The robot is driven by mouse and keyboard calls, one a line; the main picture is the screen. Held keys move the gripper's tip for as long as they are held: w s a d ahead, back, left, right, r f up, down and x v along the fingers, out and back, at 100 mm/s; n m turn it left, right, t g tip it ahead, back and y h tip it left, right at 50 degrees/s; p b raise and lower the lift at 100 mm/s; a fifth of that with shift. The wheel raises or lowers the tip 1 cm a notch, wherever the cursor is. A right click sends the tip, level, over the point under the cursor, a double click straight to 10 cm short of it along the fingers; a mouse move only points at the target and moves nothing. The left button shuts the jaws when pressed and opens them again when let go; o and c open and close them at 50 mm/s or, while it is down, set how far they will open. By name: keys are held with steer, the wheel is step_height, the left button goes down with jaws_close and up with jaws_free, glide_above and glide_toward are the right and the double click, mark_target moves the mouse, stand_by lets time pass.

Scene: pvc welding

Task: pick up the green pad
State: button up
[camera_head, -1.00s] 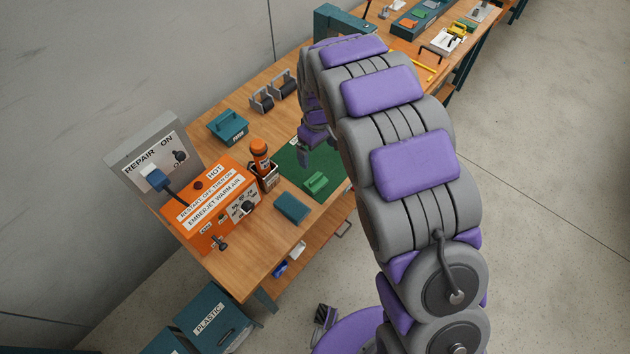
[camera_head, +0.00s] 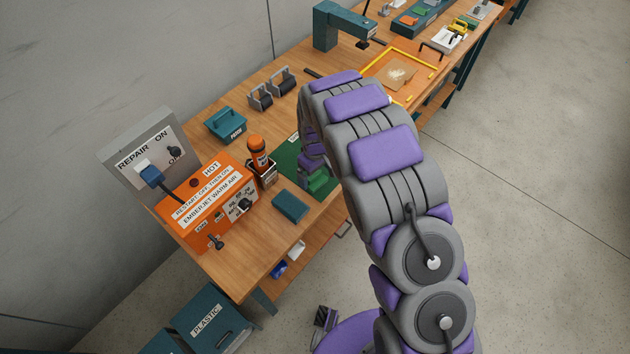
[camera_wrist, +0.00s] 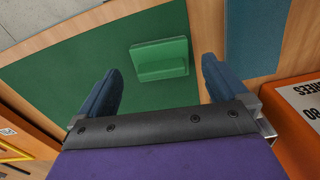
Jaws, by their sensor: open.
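The green pad (camera_wrist: 160,58), a small block with a raised back edge, lies on the dark green mat (camera_wrist: 60,75). In the head view the pad (camera_head: 318,184) is partly hidden by my gripper (camera_head: 313,168), which is low over the mat (camera_head: 289,160). In the wrist view my gripper (camera_wrist: 162,66) is open, with one blue finger on either side of the pad in the picture. The pad appears beyond the fingertips, with nothing between the jaws. I cannot tell the exact height gap.
A teal block (camera_head: 290,206) lies on the wooden bench just beside the mat. The orange warm-air box (camera_head: 207,206) is further left. A teal tray (camera_head: 225,125) sits behind.

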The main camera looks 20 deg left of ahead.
mark_target(315, 175)
step_height(315, 175, down, 3)
steer(key=shift+a+f, duration=0.1)
steer(key=shift+a, duration=0.05)
steer(key=c, duration=1.1)
steer(key=shift+o, duration=0.2)
steer(key=shift+r, duration=0.6)
step_height(315, 175, up, 3)
steer(key=shift+r+p, duration=0.1)
steer(key=shift+p, duration=0.35)
steer(key=s, duration=0.5)
steer(key=s+p, duration=0.1)
steer(key=s, duration=0.4)
steer(key=s+a+p, duration=0.1)
steer(key=s, duration=0.5)
steer(key=shift+r, duration=0.4)
